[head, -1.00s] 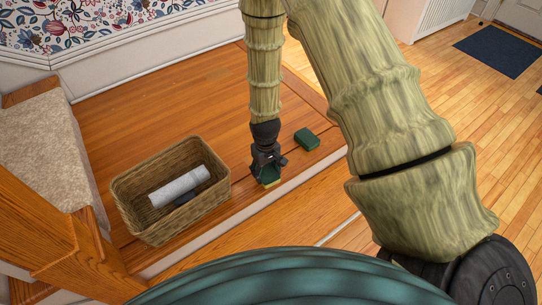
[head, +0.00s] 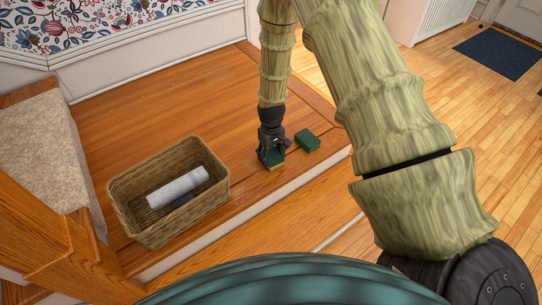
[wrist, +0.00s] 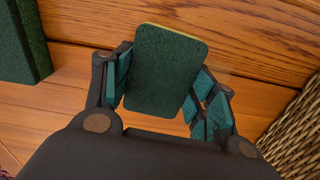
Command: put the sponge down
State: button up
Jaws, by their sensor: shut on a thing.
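My gripper (head: 272,158) is shut on a sponge, dark green on one face with a yellow edge. The held sponge (wrist: 165,70) sits between the two fingers in the wrist view. In the head view only a little of the held sponge (head: 276,165) shows below the fingers, low over the wooden platform (head: 215,95). I cannot tell whether it touches the wood. A second dark green block (head: 307,140), also sponge-like, lies on the platform just right of my gripper. It shows at the left edge of the wrist view (wrist: 22,45).
A wicker basket (head: 150,232) holding a white roll (head: 178,187) and a dark item stands left of my gripper. The platform's front edge and a lower step (head: 290,215) are close in front. Bare wood lies behind the basket.

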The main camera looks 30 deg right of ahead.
aim_at(274, 156)
jog(key=shift+f, duration=0.3)
jog(key=o, duration=1)
jog(key=shift+f+b, duration=0.35)
jog(key=shift+b, duration=0.4)
jog(key=r+p, duration=0.1)
jog(key=r, duration=0.2)
jog(key=r+p, duration=0.1)
jog(key=r, duration=0.3)
jog(key=r+p, duration=0.1)
jog(key=r, duration=0.3)
jog(key=shift+s+d, duration=0.25)
jog(key=shift+s, duration=0.15)
jog(key=s+a+f, duration=0.1)
jog(key=s+f, duration=0.1)
jog(key=s, duration=0.1)
jog(key=s+a+f, duration=0.1)
jog(key=s+f, duration=0.2)
jog(key=s+a+f, duration=0.1)
jog(key=s+f, duration=0.2)
jog(key=shift+s+a+f, duration=0.15)
jog(key=shift+s+f, duration=0.1)
jog(key=shift+s, duration=0.05)
jog(key=shift+m, duration=0.5)
jog(key=s+a+f, duration=0.2)
jog(key=s, duration=0.6)
jog(key=s+a+f, duration=0.2)
jog(key=s, duration=0.7)
jog(key=s+a+f, duration=0.3)
jog(key=s, duration=0.5)
jog(key=shift+s, duration=0.3)
